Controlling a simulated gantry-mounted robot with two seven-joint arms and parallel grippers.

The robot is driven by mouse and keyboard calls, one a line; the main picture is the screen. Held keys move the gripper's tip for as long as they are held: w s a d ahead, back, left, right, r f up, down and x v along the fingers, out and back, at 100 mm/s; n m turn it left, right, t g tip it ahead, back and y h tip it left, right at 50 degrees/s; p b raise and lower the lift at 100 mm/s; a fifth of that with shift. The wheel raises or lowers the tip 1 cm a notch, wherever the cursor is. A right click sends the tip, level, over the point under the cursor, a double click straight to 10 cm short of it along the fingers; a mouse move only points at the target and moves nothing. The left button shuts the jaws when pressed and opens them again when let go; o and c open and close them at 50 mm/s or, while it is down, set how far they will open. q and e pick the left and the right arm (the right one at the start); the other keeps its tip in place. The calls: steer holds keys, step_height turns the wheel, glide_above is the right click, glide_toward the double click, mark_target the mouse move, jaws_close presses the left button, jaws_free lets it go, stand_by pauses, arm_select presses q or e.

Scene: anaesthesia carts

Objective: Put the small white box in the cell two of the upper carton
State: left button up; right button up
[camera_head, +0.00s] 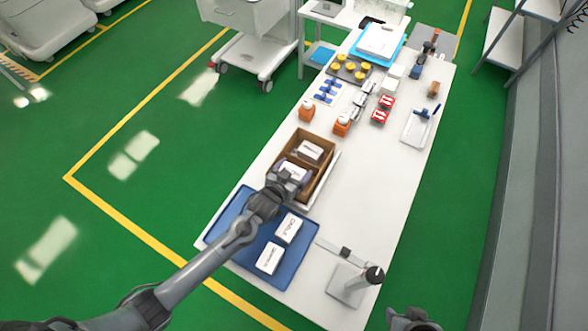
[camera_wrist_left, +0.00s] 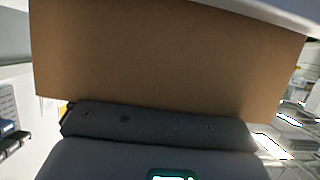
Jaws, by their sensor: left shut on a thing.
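The brown carton (camera_head: 322,174) stands on the long white table and shows two cells, one behind the other. A white box (camera_head: 310,149) lies in its far cell. My left gripper (camera_head: 286,185) is at the near cell, shut on a small white box (camera_head: 295,169) that shows just beyond the fingers. The gripper and wrist hide part of that cell, so I cannot tell whether the box touches its floor. In the left wrist view, a brown cardboard face (camera_wrist_left: 170,55) fills most of the picture behind the dark gripper. My right gripper shows only partly, at the bottom edge.
A blue tray (camera_head: 237,232) in front of the carton holds two white boxes, one (camera_head: 288,228) beside the other (camera_head: 268,258). A stand (camera_head: 350,283) is at the near right. Orange-and-white bottles (camera_head: 342,124) and red boxes (camera_head: 380,117) stand beyond the carton.

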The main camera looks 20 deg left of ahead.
arm_select(q)
steer(key=o, duration=0.8)
steer(key=shift+r+p, duration=0.3)
steer(key=shift+r, duration=0.35)
steer(key=s+a+r+g, duration=0.1)
steer(key=s+r+g, duration=0.1)
steer(key=s, duration=0.8)
steer(key=s+a+r+g+y, duration=0.1)
steer(key=s+g, duration=0.3)
steer(key=s, duration=0.6)
steer(key=s+a+r+g+p, duration=0.1)
steer(key=s+a+r+g, duration=0.2)
steer(key=s, duration=0.7)
steer(key=shift+r+g+y, duration=0.3)
steer(key=shift+r, duration=0.2)
